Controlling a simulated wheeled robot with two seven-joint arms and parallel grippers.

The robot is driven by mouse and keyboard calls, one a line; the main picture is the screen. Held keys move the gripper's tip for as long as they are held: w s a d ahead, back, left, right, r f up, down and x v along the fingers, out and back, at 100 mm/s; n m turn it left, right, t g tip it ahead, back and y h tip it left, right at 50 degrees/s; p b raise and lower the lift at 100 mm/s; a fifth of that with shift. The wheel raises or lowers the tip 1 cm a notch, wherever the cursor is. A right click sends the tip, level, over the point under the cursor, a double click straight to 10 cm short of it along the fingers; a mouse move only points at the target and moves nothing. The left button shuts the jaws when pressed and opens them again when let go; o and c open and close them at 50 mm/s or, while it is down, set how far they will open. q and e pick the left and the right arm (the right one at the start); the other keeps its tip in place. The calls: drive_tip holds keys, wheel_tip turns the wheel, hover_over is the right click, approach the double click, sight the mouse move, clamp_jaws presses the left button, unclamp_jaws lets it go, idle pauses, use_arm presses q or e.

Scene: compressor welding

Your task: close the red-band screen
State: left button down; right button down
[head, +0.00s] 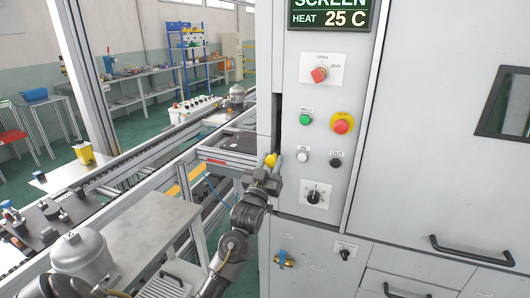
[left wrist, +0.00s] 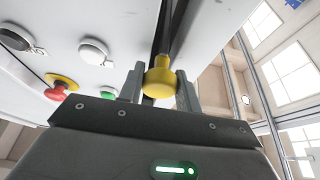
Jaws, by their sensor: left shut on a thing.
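My left gripper (head: 274,166) is at the left edge of the grey control panel, shut on a yellow knob (head: 270,159). In the left wrist view the yellow knob (left wrist: 160,82) sits between the two fingers (left wrist: 160,88), at the end of a dark bar or slot edge. The panel's display (head: 330,14) reads "SCREEN" and "HEAT 25 C". My right gripper is not in view.
A conveyor frame (head: 190,152) runs left. A grey metal canister (head: 83,257) stands at lower left.

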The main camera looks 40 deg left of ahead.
use_arm(q)
wheel_tip(320, 180, down, 12)
drive_tip(key=b, duration=0.5)
drive_tip(key=shift+r, duration=0.25)
drive_tip(key=c, duration=1)
unclamp_jaws()
drive_tip(key=shift+o, duration=0.2)
drive_tip(key=b+v, duration=0.2)
drive_tip(key=v, duration=0.8)
drive_tip(key=shift+s, duration=0.4)
